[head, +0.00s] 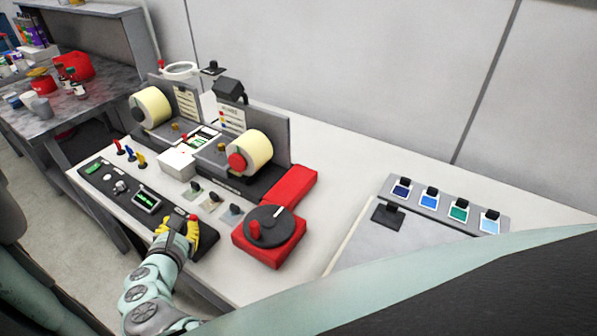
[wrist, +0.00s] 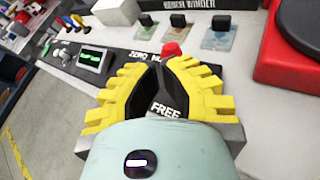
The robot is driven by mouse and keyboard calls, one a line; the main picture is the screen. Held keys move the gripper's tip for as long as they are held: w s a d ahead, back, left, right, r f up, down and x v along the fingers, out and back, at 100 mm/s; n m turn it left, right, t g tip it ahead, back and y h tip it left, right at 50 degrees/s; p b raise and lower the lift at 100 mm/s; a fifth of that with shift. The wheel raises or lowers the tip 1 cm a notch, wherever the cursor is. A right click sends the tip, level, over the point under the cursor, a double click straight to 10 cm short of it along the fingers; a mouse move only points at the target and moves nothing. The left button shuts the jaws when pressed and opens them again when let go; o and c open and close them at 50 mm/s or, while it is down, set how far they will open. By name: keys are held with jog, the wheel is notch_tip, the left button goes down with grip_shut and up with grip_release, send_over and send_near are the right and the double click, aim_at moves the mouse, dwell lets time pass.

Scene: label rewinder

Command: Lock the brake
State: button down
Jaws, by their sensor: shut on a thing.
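The brake lever shows as a red knob (head: 193,217) at the right end of the dark control panel (head: 100,184). In the wrist view its red tip (wrist: 171,49) rises just beyond my fingers, and a label reading "FREE" shows between them. My gripper (head: 178,228) has yellow ribbed fingers and comes in from the front. In the wrist view my gripper (wrist: 160,75) is shut on the lever, with the fingers on both sides of it. The lower part of the lever is mostly hidden by the fingers. I cannot tell the lever's exact angle.
The rewinder with two cream label rolls (head: 250,153) stands behind the panel. A red block with a dark turntable (head: 270,228) is close on the right. Small coloured levers (head: 129,152) stand at the left. A rack of colour swatches (head: 429,199) lies farther right.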

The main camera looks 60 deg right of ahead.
jog(key=shift+s, duration=0.1)
jog(key=shift+r+p, duration=0.75)
jog(key=shift+p, duration=0.1)
